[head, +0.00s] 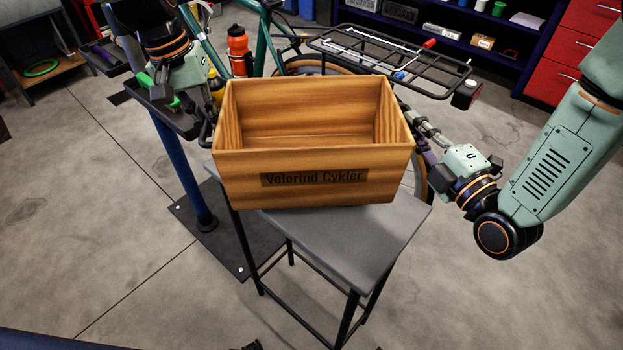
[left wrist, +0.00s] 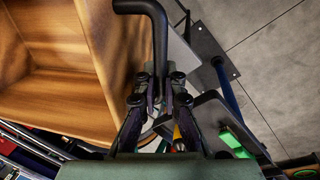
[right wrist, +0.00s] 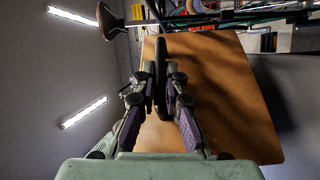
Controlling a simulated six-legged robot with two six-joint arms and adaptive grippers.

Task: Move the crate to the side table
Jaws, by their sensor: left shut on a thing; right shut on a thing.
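The crate (head: 318,178) is an open, empty wooden box marked "Velorind Cykler", upright and level over the grey top of the side table (head: 350,245). Whether its base touches the top I cannot tell. My left gripper (head: 207,128) is at the crate's left end, shut on a black handle that shows in the left wrist view (left wrist: 158,50). My right gripper (head: 408,112) is at the right end, shut on the other black handle, seen in the right wrist view (right wrist: 161,75). The crate wall fills much of both wrist views.
Behind the crate are a green bike with a black rear rack (head: 390,58) and an orange bottle (head: 239,50). A blue stand post (head: 182,170) with a tool tray rises left of the table. Red drawers (head: 580,40) stand at back right.

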